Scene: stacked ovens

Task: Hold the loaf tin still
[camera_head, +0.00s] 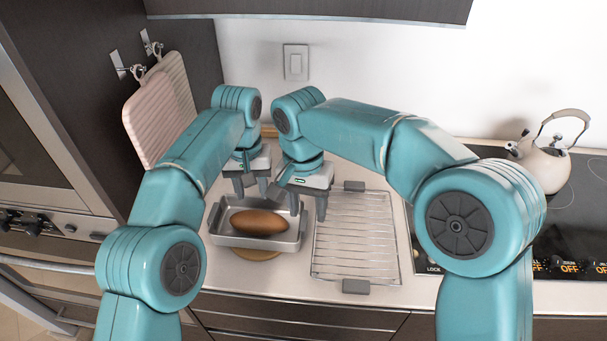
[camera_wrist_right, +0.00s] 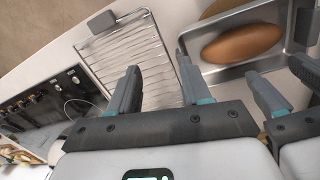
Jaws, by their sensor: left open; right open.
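The grey metal loaf tin (camera_head: 229,240) stands on the counter with a brown loaf (camera_head: 258,222) lying in it. In the right wrist view, the tin (camera_wrist_right: 228,73) and loaf (camera_wrist_right: 242,43) are at the upper right. My left gripper (camera_head: 250,187) is open above the tin's far side, near its back left. My right gripper (camera_head: 298,203) is open by the tin's right end. In the right wrist view, one of its fingers overlaps the tin's end and the other is over the rack side. I cannot tell whether either gripper touches the tin.
A wire rack (camera_head: 355,240) with grey end grips lies close right of the tin. A round brown board (camera_head: 258,254) shows under the tin. The black hob (camera_head: 570,225) with a kettle (camera_head: 543,165) is at the right. Cutting boards (camera_head: 150,120) hang at the left.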

